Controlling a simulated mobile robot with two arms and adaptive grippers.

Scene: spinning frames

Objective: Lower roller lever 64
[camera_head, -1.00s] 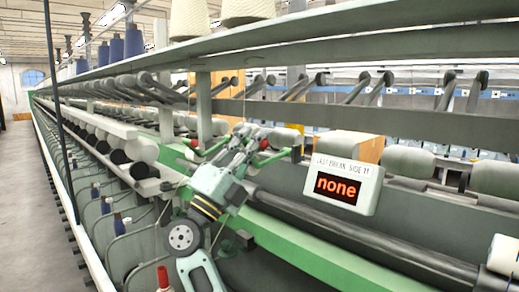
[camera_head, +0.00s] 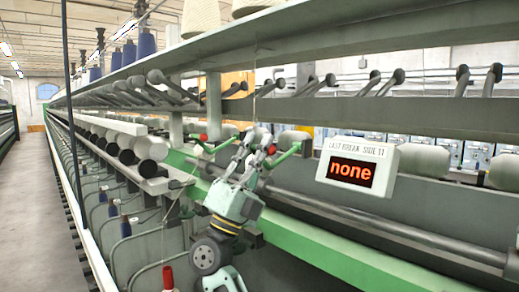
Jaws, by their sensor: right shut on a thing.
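My right gripper (camera_head: 257,146) reaches up from the bottom of the view to the front of the spinning frame. Its fingers are closed at a green roller lever (camera_head: 287,156) with a red tip (camera_head: 271,149). The fingers partly hide where they meet the lever. A second green lever with a red tip (camera_head: 204,137) stands to the left of the gripper, apart from it. No number can be read on either lever, so I cannot tell which is 64. My left gripper is not in view.
A display box (camera_head: 358,167) reading "none" is right of the gripper. A green rail (camera_head: 340,237) and a long dark roller run below it. Bobbins (camera_head: 148,47) stand on the upper shelf. A red bobbin (camera_head: 168,277) is at the bottom. The aisle floor (camera_head: 32,220) at left is free.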

